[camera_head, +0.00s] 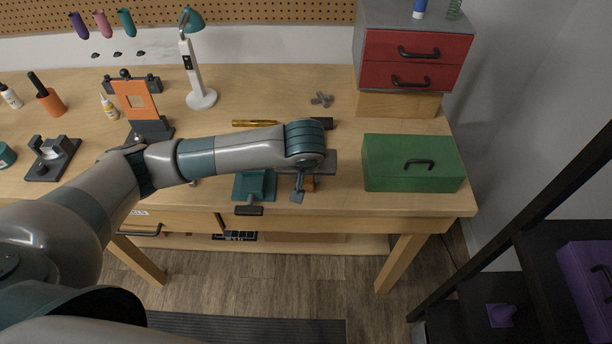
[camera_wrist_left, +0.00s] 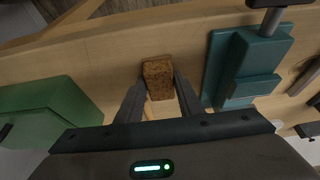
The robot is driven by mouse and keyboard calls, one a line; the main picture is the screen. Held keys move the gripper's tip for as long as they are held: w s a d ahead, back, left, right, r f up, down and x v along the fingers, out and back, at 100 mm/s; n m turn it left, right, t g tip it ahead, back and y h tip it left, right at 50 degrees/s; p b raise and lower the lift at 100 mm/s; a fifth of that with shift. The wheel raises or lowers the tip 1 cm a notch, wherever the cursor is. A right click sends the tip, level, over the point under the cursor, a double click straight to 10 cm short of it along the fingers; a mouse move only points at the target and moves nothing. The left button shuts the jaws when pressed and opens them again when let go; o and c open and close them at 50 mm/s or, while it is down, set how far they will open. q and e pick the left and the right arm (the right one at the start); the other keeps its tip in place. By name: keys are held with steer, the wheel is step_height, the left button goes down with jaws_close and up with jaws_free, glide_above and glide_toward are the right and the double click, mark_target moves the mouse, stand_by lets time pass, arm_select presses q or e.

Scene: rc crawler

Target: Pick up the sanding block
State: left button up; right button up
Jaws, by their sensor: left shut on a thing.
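The sanding block is a small brown, cork-like block (camera_wrist_left: 158,78) seen between the fingertips in the left wrist view. In the head view only a brown bit of it (camera_head: 310,184) shows beside my gripper, near the table's front edge; the rest is hidden. My left gripper (camera_head: 298,189) points down there, and its two fingers (camera_wrist_left: 159,92) are shut on the block's sides in the wrist view. I cannot tell whether the block touches the table top. My right gripper is not in view.
A teal vise (camera_head: 255,183) stands just left of the gripper on the wooden table (camera_head: 340,199). A green toolbox (camera_head: 412,172) stands to the right. A yellow tool (camera_head: 254,123) and a grey part (camera_head: 321,99) lie behind. A red drawer cabinet (camera_head: 412,60) stands at the back right.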

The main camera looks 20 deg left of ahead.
mark_target(306, 177)
arm_select(q)
steer(key=shift+w+r+b, duration=0.1)
steer(key=shift+r+b, duration=0.5)
steer(key=shift+r, duration=0.15)
step_height(306, 177, up, 2)
steer(key=shift+r+b, duration=0.1)
steer(key=shift+b, duration=0.55)
steer(key=d+r+b, duration=0.4)
steer(key=d+r, duration=0.3)
steer(key=d, duration=0.4)
steer(key=shift+s+d+r, duration=0.15)
steer(key=shift+s+d, duration=0.2)
steer(key=shift+s, duration=0.1)
steer(key=shift+a, duration=0.15)
